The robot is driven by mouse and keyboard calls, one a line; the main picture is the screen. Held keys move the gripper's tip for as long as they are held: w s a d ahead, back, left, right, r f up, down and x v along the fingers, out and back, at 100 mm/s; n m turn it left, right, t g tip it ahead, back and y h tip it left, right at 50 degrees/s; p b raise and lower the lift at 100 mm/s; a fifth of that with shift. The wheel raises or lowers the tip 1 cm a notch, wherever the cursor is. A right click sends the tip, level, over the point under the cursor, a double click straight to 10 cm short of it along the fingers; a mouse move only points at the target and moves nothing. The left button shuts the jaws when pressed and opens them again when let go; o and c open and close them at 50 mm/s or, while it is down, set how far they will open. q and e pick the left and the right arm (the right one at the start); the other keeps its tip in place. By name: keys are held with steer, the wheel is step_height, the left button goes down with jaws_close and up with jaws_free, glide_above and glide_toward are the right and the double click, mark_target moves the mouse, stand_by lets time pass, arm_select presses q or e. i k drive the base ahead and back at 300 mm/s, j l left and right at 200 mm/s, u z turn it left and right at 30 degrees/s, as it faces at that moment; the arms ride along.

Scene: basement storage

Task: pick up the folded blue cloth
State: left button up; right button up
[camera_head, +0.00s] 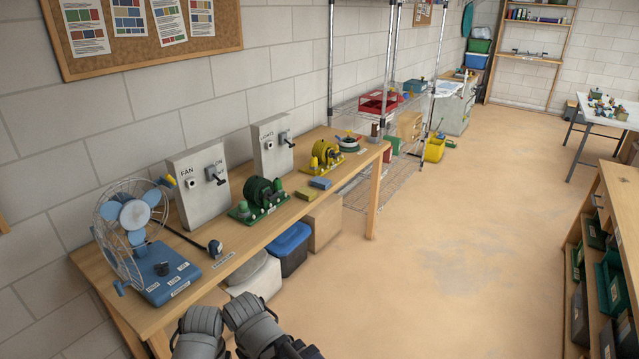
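A small flat blue piece (320,183), which looks like the folded blue cloth, lies on the wooden workbench (226,250) near its front edge. It is right beside a flat yellow piece (307,194). It is too small to make out its folds. Dark grey links of my arms show at the bottom edge, well short of the blue piece. No gripper fingers show.
A blue fan (136,220), a green-based machine (262,196) and a yellow machine (326,156) stand on the bench. Grey switch boxes marked FAN (198,184) and LIGHTS (272,143) stand behind. Bins (290,248) sit underneath. Open floor (450,240) lies to the right.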

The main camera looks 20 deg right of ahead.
mark_target(320, 182)
steer(key=i+l+u, duration=0.15)
steer(key=i+l, duration=0.15)
steer(key=l, duration=0.15)
steer(key=i+l+u, duration=0.1)
steer(key=i+l, duration=0.15)
steer(key=l, duration=0.25)
steer(key=i+l+u, duration=0.15)
steer(key=l, duration=0.35)
steer(key=i+l+u, duration=0.15)
steer(key=i+l, duration=0.15)
steer(key=l, duration=0.2)
steer(key=i+l+u, duration=0.1)
steer(key=l, duration=0.45)
steer(key=i+l+u, duration=0.15)
steer(key=l, duration=0.45)
steer(key=i+l+u, duration=0.15)
steer(key=l, duration=0.4)
steer(key=i+l+u, duration=0.1)
steer(key=l, duration=0.5)
steer(key=i, duration=0.05)
